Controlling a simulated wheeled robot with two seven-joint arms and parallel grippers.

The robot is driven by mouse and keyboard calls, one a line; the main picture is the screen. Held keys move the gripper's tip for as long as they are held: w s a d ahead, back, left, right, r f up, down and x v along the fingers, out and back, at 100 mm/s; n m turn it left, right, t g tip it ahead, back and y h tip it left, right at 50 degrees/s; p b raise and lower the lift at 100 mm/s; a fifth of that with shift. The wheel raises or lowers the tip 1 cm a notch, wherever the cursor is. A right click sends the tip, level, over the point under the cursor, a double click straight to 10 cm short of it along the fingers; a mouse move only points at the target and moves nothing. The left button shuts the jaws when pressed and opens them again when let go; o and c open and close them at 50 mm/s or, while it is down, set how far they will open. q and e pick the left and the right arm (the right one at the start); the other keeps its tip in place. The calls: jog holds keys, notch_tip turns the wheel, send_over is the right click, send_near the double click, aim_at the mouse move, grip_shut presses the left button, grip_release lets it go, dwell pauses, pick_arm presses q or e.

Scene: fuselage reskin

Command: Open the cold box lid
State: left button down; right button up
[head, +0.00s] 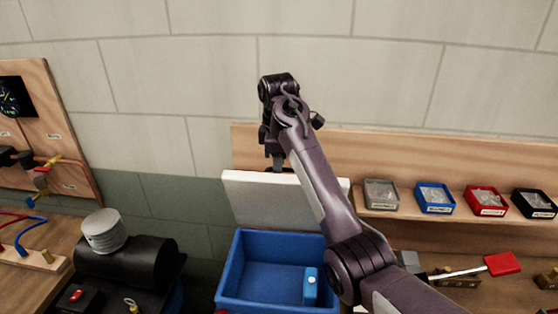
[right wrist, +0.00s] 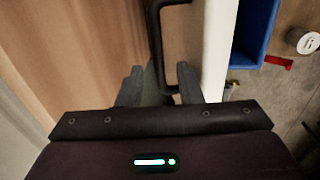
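The cold box (head: 228,275) is a blue open-topped box at the bottom centre of the head view. Its white lid (head: 270,200) stands raised, roughly upright, along the back of the box. My right gripper (head: 275,166) points down at the lid's top edge, partly hidden by my own arm. In the right wrist view, the gripper's fingers (right wrist: 160,88) are apart, with the lid's black handle (right wrist: 156,45) reaching between them. The white lid (right wrist: 217,50) shows edge-on beside the right finger. I cannot tell whether a finger touches the handle. My left gripper is out of view.
A blue item with a white knob (head: 311,287) is inside the box. A wooden shelf (head: 370,208) at right holds several small coloured bins. A wall is close behind.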

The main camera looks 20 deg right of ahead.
jog(key=c, duration=0.4)
grip_shut()
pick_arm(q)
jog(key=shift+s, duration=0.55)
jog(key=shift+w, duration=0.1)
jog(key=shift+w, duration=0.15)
pick_arm(e)
jog(key=w+d, duration=0.2)
jog(key=w, duration=0.3)
jog(key=shift+w+d+f, duration=0.15)
jog(key=shift+w+f, duration=0.05)
jog(key=shift+w, duration=0.15)
jog(key=shift+o, duration=2)
grip_release()
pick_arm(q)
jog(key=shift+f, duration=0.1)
